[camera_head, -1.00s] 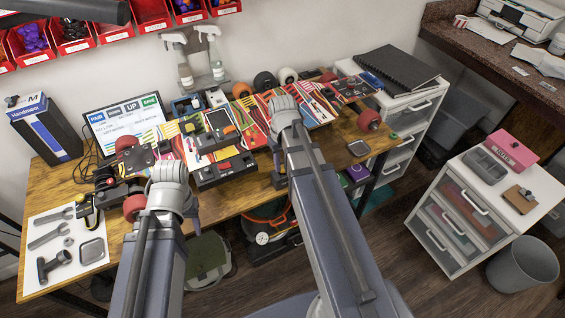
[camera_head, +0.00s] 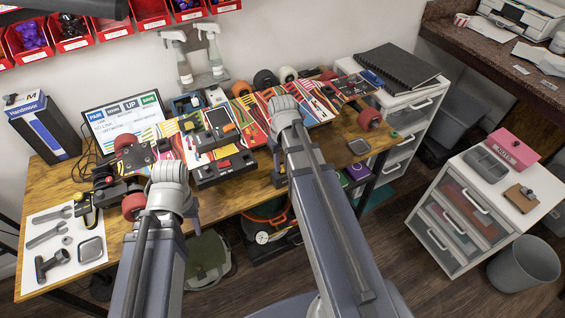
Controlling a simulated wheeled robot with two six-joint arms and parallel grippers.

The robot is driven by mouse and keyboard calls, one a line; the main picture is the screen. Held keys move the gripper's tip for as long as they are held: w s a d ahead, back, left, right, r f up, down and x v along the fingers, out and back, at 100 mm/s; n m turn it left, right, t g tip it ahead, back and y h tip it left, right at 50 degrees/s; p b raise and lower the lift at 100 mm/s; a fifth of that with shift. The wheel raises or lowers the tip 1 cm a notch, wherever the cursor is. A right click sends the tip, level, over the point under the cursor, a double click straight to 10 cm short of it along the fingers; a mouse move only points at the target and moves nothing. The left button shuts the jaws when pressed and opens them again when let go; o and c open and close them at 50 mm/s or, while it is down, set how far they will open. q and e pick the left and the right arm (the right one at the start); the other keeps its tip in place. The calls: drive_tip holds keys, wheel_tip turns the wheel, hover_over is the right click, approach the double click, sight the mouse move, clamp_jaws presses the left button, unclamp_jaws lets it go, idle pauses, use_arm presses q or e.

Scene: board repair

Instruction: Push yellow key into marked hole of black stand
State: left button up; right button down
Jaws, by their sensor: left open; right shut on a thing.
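My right arm reaches the middle of the bench. The yellow key cannot be told apart from the yellow stripes. The black stand and its marked hole cannot be made out with certainty among the dark parts at mid-bench.
A striped longboard (camera_head: 318,104) with red wheels spans the wooden bench (camera_head: 322,163). A monitor (camera_head: 122,119) and a blue box (camera_head: 45,128) stand at the back left. A white mat (camera_head: 88,252) with tools lies front left. White drawers (camera_head: 460,220) stand at right.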

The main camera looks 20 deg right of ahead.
drive_tip(key=c, duration=0.6)
unclamp_jaws()
drive_tip(key=shift+o, duration=0.5)
drive_tip(key=shift+o, duration=1.1)
drive_tip(key=shift+r+p, duration=0.3)
drive_tip(key=shift+r+p, duration=1.2)
drive_tip(key=shift+r, duration=0.1)
